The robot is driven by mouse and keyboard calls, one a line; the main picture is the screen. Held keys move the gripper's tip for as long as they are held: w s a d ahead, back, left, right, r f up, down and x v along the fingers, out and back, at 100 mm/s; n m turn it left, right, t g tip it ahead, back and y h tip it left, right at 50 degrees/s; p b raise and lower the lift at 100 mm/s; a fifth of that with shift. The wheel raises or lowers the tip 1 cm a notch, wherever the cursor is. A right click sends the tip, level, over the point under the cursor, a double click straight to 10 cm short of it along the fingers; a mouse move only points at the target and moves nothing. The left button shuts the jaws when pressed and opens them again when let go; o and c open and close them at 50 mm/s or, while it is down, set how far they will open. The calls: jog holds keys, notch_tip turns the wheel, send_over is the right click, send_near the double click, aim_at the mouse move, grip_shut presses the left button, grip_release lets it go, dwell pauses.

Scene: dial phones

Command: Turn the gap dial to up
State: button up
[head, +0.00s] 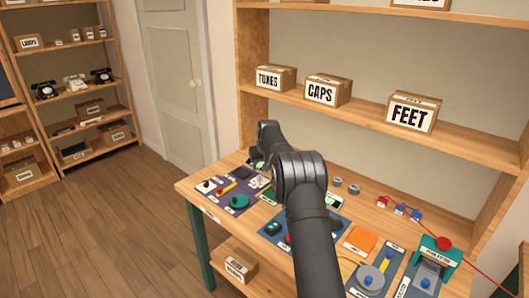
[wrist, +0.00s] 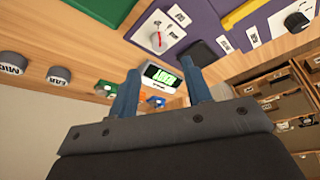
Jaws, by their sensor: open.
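In the wrist view, a pale plate on the purple mat (wrist: 205,22) carries a round white dial (wrist: 159,38) with a red pointer; this may be the gap dial, but its small labels are too blurred to read. A small display (wrist: 161,76) with lit green characters lies between my fingers in the picture. My gripper (wrist: 160,68) is open, with two blue fingers apart and nothing seen held. The dial appears beyond the fingertips, apart from them. In the head view my dark arm reaches over the bench's back left, and its end (head: 266,145) hides part of the mat area.
The wooden bench (head: 190,186) also bears a blue mat (head: 270,228), an orange piece (head: 360,241) and a green-framed station (head: 437,249). Round pieces (wrist: 59,75) lie beside the mats. A shelf with labelled boxes (head: 328,91) stands above the bench's back.

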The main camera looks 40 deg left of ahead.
aim_at(260, 176)
jog(key=v, duration=0.9)
jog(key=shift+r, duration=0.15)
jog(key=x, duration=1.7)
jog(key=shift+f, duration=0.25)
jog(key=shift+r, duration=0.1)
